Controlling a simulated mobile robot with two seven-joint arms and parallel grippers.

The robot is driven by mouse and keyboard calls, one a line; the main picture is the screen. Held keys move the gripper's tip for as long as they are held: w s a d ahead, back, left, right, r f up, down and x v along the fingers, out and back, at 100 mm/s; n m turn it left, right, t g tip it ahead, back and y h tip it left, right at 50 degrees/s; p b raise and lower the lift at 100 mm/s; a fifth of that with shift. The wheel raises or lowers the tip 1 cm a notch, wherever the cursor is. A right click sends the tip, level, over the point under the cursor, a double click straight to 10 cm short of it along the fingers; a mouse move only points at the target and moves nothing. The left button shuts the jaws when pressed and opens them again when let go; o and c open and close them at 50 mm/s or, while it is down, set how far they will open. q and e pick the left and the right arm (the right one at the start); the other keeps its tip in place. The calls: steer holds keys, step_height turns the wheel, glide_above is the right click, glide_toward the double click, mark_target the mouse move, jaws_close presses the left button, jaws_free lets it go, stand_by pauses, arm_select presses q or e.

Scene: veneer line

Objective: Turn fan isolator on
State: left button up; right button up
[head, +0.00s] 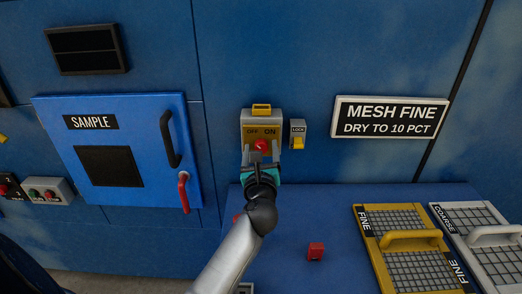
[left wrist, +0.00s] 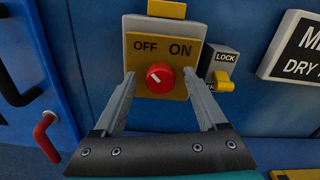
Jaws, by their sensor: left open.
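The fan isolator is a grey box with a yellow plate (left wrist: 185,62) marked OFF and ON, and it also shows in the head view (head: 251,120). Its red round knob (left wrist: 160,79) has a white mark pointing up and left, towards OFF. My left gripper (head: 261,152) is open in front of the plate. In the left wrist view its two fingers (left wrist: 160,88) stand to either side of the knob, with gaps visible. I cannot tell whether the fingertips reach the knob's depth. My right gripper is not in view.
A small LOCK box (head: 298,128) with a yellow lever sits just right of the isolator. A blue SAMPLE door (head: 70,145) with a red handle is at left. Below, a blue bench (head: 335,215) holds a small red block (head: 316,251), a yellow FINE screen (head: 369,262) and a grey COARSE screen (head: 512,262).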

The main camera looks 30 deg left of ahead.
arm_select(q)
steer(key=shift+c, duration=0.3)
jaws_close()
stand_by(0.3)
